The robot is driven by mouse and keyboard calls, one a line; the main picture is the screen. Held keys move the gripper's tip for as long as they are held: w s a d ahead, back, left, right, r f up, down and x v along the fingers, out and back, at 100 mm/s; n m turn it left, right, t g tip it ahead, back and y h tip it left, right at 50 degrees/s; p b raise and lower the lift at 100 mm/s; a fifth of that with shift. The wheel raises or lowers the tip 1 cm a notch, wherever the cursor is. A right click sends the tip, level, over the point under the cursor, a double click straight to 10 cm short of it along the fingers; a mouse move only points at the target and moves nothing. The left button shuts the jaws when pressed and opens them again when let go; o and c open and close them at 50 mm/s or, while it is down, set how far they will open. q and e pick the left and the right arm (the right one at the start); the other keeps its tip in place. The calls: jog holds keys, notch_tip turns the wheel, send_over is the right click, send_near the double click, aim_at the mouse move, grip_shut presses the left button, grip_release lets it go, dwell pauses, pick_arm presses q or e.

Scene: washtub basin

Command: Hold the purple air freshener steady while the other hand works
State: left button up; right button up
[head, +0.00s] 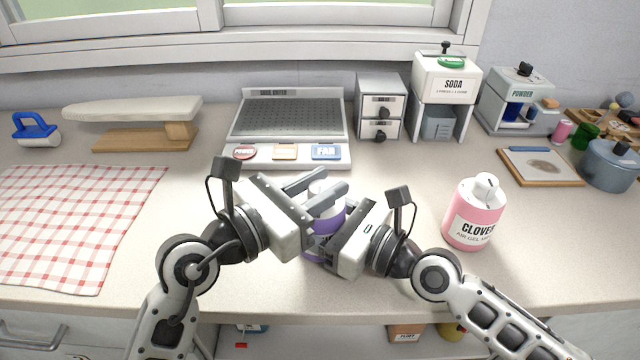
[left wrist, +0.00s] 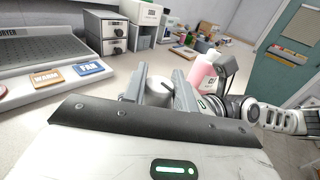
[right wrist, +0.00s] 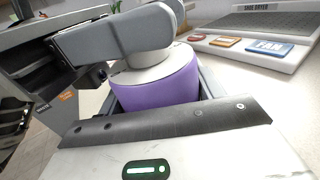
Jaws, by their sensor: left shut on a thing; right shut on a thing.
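The purple air freshener (head: 329,222) stands upright at the front middle of the counter, with a white top. It is largely hidden by both grippers. Its purple body shows in the right wrist view (right wrist: 160,85), and its white cap shows in the left wrist view (left wrist: 159,92). My left gripper (head: 328,192) comes from the left, shut on the white top part. My right gripper (head: 322,232) comes from the right, lower down, shut on the purple body. The left fingers cross above the right ones in the right wrist view.
A pink CLOVER air freshener (head: 473,215) stands to the right, near my right arm. A dryer tray (head: 290,155) with three buttons lies behind the grippers. A small drawer box (head: 380,105) and a soda dispenser (head: 444,90) stand at the back. A checkered cloth (head: 75,215) covers the left.

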pick_arm(q)
jog(key=m+g+h, duration=0.2)
jog(key=g, duration=0.2)
jog(key=m+g+h, duration=0.1)
jog(key=m+g, duration=0.2)
jog(key=shift+w+f+m+g+h, duration=0.1)
jog(key=shift+m+g+h, duration=0.2)
jog(key=shift+g+h, duration=0.1)
jog(key=m+g, duration=0.3)
jog(key=g, duration=0.1)
jog(key=m+g, duration=0.2)
jog(key=g, duration=0.3)
jog(key=shift+m, duration=0.4)
jog(key=shift+g, duration=0.3)
jog(key=o, duration=1)
jog(key=shift+c, duration=0.2)
